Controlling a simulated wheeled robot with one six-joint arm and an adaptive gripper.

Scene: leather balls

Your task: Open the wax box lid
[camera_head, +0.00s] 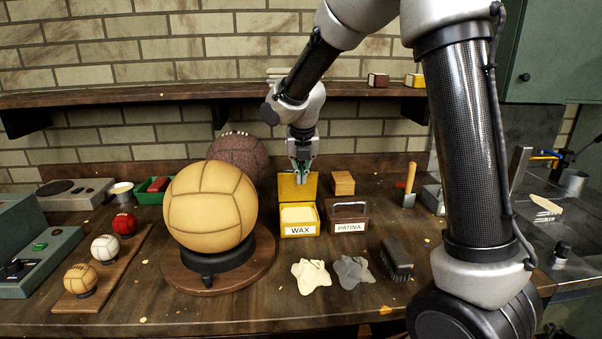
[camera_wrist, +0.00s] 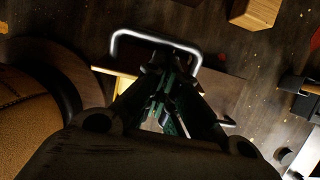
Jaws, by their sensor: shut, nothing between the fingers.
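The yellow wax box (camera_head: 299,229), labelled WAX, stands on the bench with pale yellow wax (camera_head: 298,215) showing inside. Its yellow lid (camera_head: 291,190) stands raised, roughly upright, at the back of the box. My gripper (camera_head: 301,180) is shut and empty, pointing down at the raised lid's upper part. Contact with the lid cannot be told. In the wrist view, the shut fingers (camera_wrist: 170,110) cover most of the box. A metal handle (camera_wrist: 155,38) lies beyond them, and a thin yellow lid edge (camera_wrist: 112,73) shows beside them.
The brown PATINA box (camera_head: 348,226) stands close on the right, with a wooden block (camera_head: 342,183) behind it. A large tan ball (camera_head: 209,206) on a round stand is close on the left. Cloths (camera_head: 311,276) and a dark brush (camera_head: 396,258) lie in front. A shelf (camera_head: 180,94) runs behind.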

